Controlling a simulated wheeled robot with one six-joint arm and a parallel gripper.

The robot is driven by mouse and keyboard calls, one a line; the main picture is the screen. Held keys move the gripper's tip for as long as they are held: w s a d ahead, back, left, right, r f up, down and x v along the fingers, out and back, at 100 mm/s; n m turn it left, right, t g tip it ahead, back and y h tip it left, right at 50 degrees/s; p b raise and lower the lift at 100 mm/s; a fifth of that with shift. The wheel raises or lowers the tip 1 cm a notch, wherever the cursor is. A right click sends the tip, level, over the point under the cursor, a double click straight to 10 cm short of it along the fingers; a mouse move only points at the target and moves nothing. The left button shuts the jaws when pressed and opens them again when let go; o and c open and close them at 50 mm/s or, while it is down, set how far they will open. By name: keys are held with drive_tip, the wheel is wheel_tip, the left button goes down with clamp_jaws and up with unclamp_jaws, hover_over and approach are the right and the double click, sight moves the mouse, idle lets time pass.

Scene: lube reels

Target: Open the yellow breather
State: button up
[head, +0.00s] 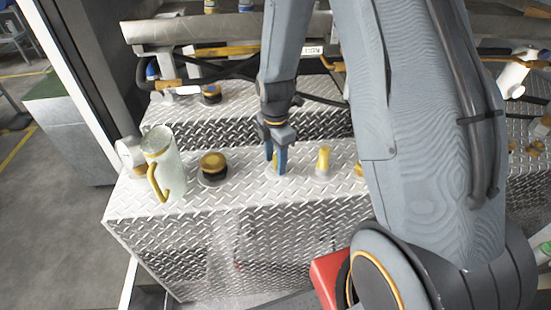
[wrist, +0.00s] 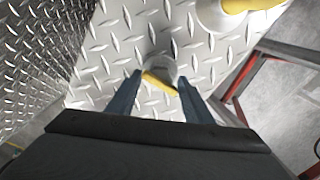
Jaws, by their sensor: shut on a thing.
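My gripper (head: 277,168) is above the diamond-plate top, pointing down, with its blue fingers on either side of a small yellow part on a round pale base. I take this part to be the yellow breather (wrist: 160,83). In the wrist view, its narrow yellow bar lies between the two fingertips (wrist: 160,82), and the gripper is shut on it. The fingers hide much of it in the head view. I cannot tell whether it has turned.
A black-and-yellow cap (head: 213,165) and a pale jug with a yellow handle (head: 163,165) stand to the left on the diamond-plate box (head: 240,200). Pipes and hoses run behind.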

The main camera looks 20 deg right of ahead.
drive_tip(key=o, duration=1.1)
drive_tip(key=shift+r+b, duration=1.1)
drive_tip(key=shift+r, duration=2.8)
